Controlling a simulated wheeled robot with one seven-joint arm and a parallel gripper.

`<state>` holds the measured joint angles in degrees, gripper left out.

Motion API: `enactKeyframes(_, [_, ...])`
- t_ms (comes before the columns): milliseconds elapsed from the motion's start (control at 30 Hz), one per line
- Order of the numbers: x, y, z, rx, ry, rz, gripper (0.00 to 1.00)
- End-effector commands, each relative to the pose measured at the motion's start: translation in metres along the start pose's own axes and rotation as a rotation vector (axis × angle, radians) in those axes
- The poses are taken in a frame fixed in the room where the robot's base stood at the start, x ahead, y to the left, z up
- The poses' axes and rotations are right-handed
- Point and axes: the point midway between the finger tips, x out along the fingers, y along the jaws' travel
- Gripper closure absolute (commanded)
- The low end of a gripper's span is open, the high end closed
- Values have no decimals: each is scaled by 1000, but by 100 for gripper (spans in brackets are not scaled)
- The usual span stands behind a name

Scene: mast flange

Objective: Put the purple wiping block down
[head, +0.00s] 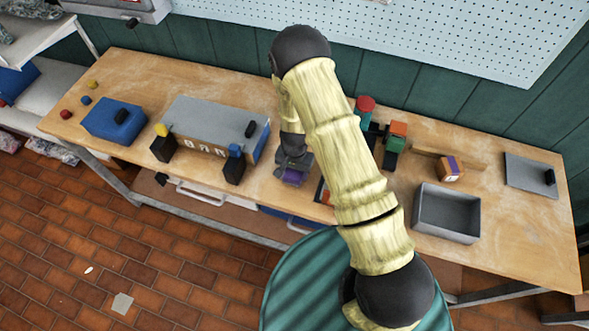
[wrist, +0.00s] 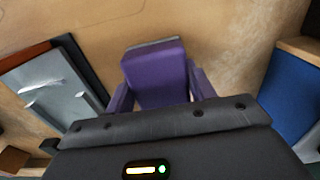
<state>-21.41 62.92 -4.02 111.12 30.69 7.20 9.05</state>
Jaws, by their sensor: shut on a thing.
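The purple wiping block (wrist: 155,78) is between the two fingers of my gripper (wrist: 155,98) in the wrist view, with a thin grey layer along its far edge. In the head view the purple block (head: 294,176) shows just below my gripper (head: 291,172), over the front part of the wooden workbench (head: 330,240). My gripper is shut on the block. Whether the block touches the bench top or hangs slightly above it, I cannot tell. My arm hides part of the bench to the right of the gripper.
Left of the gripper stands a grey box (head: 215,120) with black blocks in front. To the right are a dark-framed tray (wrist: 55,90), coloured blocks (head: 396,140), an open grey bin (head: 447,212) and a grey plate (head: 532,172). Bare wood lies around the block.

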Motion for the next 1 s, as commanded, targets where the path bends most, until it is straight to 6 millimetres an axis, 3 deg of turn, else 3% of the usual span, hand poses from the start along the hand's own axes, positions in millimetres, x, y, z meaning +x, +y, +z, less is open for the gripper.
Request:
enactKeyframes(400, [6, 0, 0, 0, 1, 0, 74])
enactKeyframes(433, [5, 0, 0, 0, 1, 0, 42])
enactKeyframes(533, [6, 0, 0, 0, 0, 1, 24])
enactKeyframes(1000, [8, 6, 1, 5, -6, 10, 24])
